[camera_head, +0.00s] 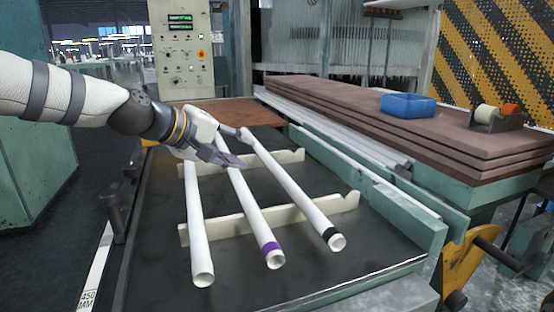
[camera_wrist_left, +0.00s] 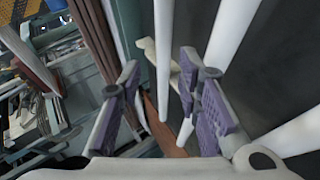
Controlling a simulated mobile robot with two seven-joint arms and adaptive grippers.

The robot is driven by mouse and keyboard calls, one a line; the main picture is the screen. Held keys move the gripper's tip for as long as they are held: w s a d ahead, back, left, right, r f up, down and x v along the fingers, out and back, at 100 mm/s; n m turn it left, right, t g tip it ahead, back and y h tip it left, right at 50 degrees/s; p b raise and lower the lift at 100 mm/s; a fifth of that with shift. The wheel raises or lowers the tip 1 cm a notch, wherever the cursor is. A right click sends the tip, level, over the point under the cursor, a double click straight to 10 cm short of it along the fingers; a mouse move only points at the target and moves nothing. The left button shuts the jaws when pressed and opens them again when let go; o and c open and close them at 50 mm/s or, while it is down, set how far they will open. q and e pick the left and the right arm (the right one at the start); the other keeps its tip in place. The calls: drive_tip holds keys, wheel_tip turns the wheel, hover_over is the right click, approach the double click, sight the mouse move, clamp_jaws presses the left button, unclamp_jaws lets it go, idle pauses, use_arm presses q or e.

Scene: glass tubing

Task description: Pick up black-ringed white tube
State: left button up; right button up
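The black-ringed white tube (camera_head: 297,192) is the rightmost of three white tubes on the dark table, with its black ring near the front end. My left gripper (camera_head: 238,146) is at its far end, with the fingers apart. In the left wrist view, a white tube (camera_wrist_left: 163,55), seemingly this one, shows between the open purple-padded fingers (camera_wrist_left: 168,85). Its ring does not show there, and I cannot tell whether the pads touch it. My right gripper is out of view.
A purple-ringed tube (camera_head: 253,210) and a plain tube (camera_head: 197,230) lie to the left. Notched cream supports (camera_head: 345,203) carry the tubes. A green rail (camera_head: 400,213) edges the table on the right. Beyond it are brown boards (camera_head: 350,110) with a blue bin (camera_head: 408,106).

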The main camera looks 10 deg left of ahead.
sight(269, 165)
use_arm(q)
drive_tip(key=x, duration=0.3)
drive_tip(key=b+x, duration=0.1)
drive_tip(key=x, duration=0.2)
drive_tip(key=f+x, duration=0.1)
drive_tip(key=x, duration=0.2)
drive_tip(key=shift+s+d+b, duration=0.2)
drive_tip(key=shift+s+b, duration=0.1)
drive_tip(key=shift+w+d+f, duration=0.1)
drive_tip(key=shift+w, duration=0.15)
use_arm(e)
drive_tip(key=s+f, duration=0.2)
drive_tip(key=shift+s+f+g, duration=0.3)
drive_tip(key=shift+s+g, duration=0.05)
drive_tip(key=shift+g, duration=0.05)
use_arm(q)
clamp_jaws()
